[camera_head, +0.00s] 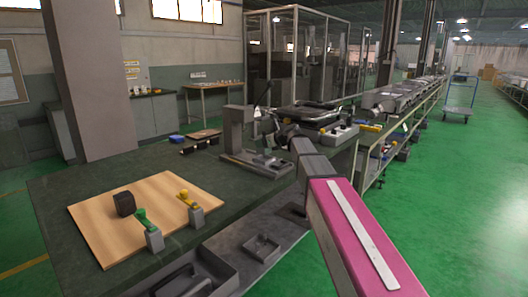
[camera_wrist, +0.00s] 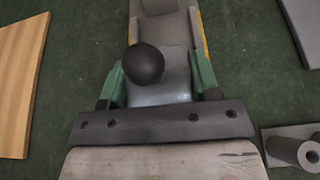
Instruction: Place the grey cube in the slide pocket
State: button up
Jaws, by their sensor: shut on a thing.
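My gripper (camera_wrist: 157,64) shows in the wrist view, with its green fingers on either side of a light grey block, which I take as the grey cube (camera_wrist: 165,92). A round black knob (camera_wrist: 145,64) covers part of the cube. A longer grey piece with yellow edges, likely the slide (camera_wrist: 160,26), extends beyond the fingers. Whether the cube touches it or is in its pocket cannot be told. In the head view the grey fixture (camera_head: 236,132) stands on the dark green table, its base plate (camera_head: 240,163) in front. My arm reaches toward it; the cube is not clear there.
A wooden board (camera_head: 90,225) at the table's left carries a black block (camera_head: 124,204), a green lever (camera_head: 147,222) and a yellow lever (camera_head: 188,199) on grey blocks. A grey tray (camera_head: 215,262) lies at the front. Bare table lies between board and fixture.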

aim_at(264, 150)
jog(key=shift+f, duration=1.95)
jog(key=shift+f, duration=0.1)
jog(key=o, duration=1.3)
jog(key=v, duration=1.2)
